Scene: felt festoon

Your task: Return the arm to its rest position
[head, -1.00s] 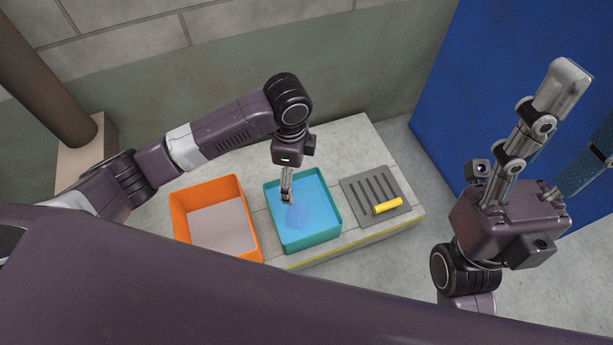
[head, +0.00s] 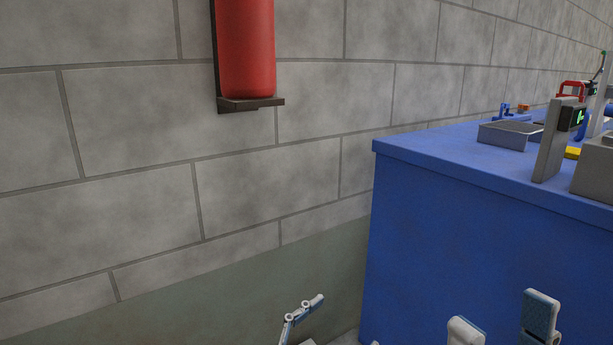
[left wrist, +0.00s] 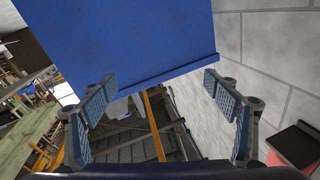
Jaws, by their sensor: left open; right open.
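My left gripper (left wrist: 160,95) is open in the left wrist view, its two blue-padded fingers wide apart with nothing between them. In the head view only a jointed finger of my left gripper (head: 303,312) shows at the bottom edge, in front of the wall. My right gripper (head: 502,318) is open at the bottom right of the head view, its fingertips apart in front of the blue cabinet and nothing visible between them. The rest of both arms is below the picture. The orange and teal bins are out of view.
A blue cabinet (head: 470,240) stands at right, with a grey tray (head: 510,134) and other equipment on top; it also shows in the left wrist view (left wrist: 130,40). A red cylinder (head: 246,45) hangs on the block wall (head: 130,120). Wall space between them is clear.

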